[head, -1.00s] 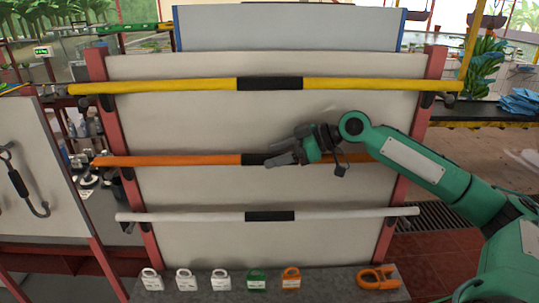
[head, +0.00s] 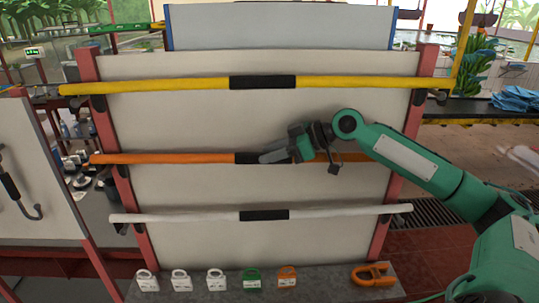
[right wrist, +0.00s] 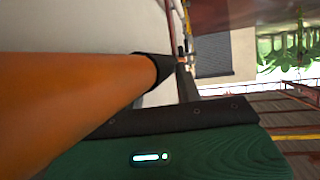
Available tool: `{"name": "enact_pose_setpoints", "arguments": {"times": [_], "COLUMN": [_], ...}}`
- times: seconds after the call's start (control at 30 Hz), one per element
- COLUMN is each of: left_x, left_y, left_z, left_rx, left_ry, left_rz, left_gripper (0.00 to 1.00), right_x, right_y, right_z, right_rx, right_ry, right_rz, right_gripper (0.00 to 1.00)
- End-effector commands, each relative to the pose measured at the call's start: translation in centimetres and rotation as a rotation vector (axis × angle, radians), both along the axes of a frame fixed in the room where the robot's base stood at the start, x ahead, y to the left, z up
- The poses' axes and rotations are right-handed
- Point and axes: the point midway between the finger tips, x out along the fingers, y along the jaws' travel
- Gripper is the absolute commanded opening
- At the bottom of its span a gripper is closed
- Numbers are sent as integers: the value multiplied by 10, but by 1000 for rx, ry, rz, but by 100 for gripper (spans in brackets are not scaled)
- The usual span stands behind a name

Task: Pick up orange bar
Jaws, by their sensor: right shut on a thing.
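The orange bar (head: 170,158) runs level across the pale board, between the yellow bar and the white bar, with a black sleeve at its middle. My right gripper (head: 275,155) is shut on the orange bar at the right part of the black sleeve, and covers some of it. In the right wrist view the orange bar (right wrist: 70,95) fills the left side, close to the dark finger pad, with a black section at its far end. I cannot tell whether the bar still touches its hooks. My left gripper is not in view.
The yellow bar (head: 160,86) hangs above and the white bar (head: 170,217) below. Red posts (head: 385,200) edge the pale board (head: 200,190). Several padlock-like tags, including a green one (head: 251,281), and an orange shackle (head: 370,275) are on the ledge beneath.

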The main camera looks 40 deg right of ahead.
Motion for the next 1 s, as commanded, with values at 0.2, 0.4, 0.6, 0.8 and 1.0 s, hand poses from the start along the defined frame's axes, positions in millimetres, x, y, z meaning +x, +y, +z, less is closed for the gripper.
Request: {"name": "enact_pose_setpoints", "arguments": {"times": [0.2,0.4,0.6,0.8,1.0], "left_x": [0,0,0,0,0], "left_y": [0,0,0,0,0], "left_z": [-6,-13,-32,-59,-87], "left_rx": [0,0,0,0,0], "left_ry": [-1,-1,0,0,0], "left_rz": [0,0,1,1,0], "left_gripper": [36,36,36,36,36], "right_x": [1,1,-24,-64,-101], "right_y": [0,0,14,38,62], "right_z": [11,30,29,27,26], "right_rx": [2,2,-4,-5,-5], "right_ry": [-5,-8,-4,-3,-4], "right_rz": [-1,-2,-1,-1,2], "right_gripper": [2,2,0,0,0]}}
